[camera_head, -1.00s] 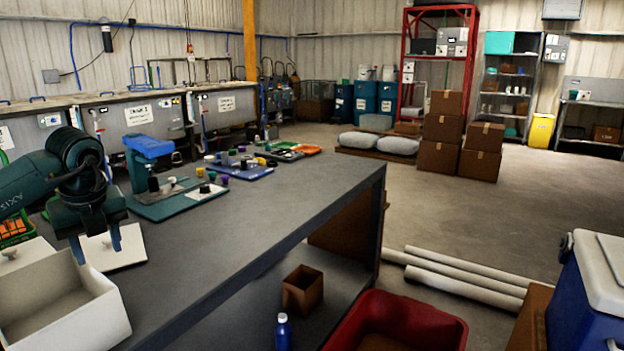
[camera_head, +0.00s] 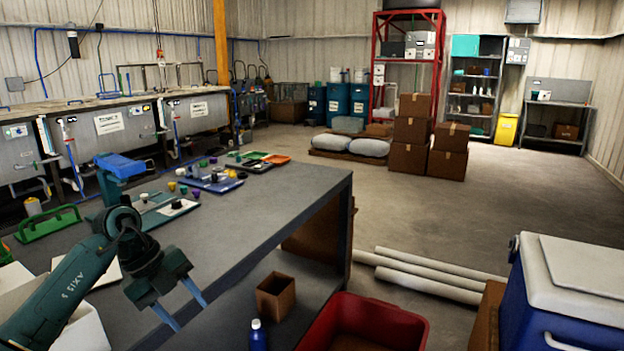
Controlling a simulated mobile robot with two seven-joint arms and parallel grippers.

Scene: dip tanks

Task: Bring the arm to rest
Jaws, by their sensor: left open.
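My left arm (camera_head: 70,285) is dark teal and comes in from the lower left over the grey bench (camera_head: 265,200). My left gripper (camera_head: 183,309) is open and its two blue fingers are spread, with nothing between them. It points down and to the right, in front of the bench's near edge in the picture. A white box (camera_head: 75,330) is partly hidden behind my arm. My right gripper is out of view.
On the bench are a blue-topped stand (camera_head: 118,165), a green-handled carrier (camera_head: 48,223) and trays of small coloured parts (camera_head: 215,182). A brown open box (camera_head: 276,296), a blue bottle (camera_head: 258,336) and a red bin (camera_head: 362,322) are nearby.

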